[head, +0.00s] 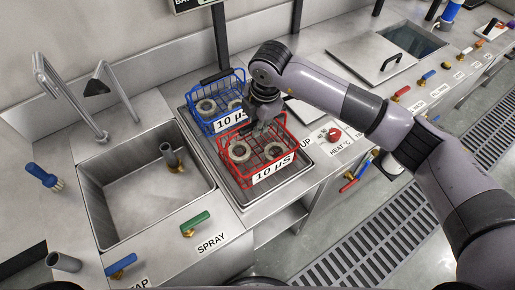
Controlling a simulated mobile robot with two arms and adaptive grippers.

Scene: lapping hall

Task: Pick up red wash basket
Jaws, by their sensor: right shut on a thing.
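The red wash basket (285,165) is a wire basket with a "10 µS" label on its front. It stands on a metal drain tray (239,196), and ring-shaped parts (240,151) lie in it. My right gripper (262,128) reaches in from the right and is shut at the basket's back left rim. The fingertips are small and partly hidden, and I cannot make out any gap under the basket. My left gripper is not in view.
A blue wire basket (208,125) with rings and a "10 µS" label stands directly behind the red one. A sink (140,205) with faucets lies to the left. A red knob (334,134) and valve handles line the counter's right front. A lidded bath is farther right.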

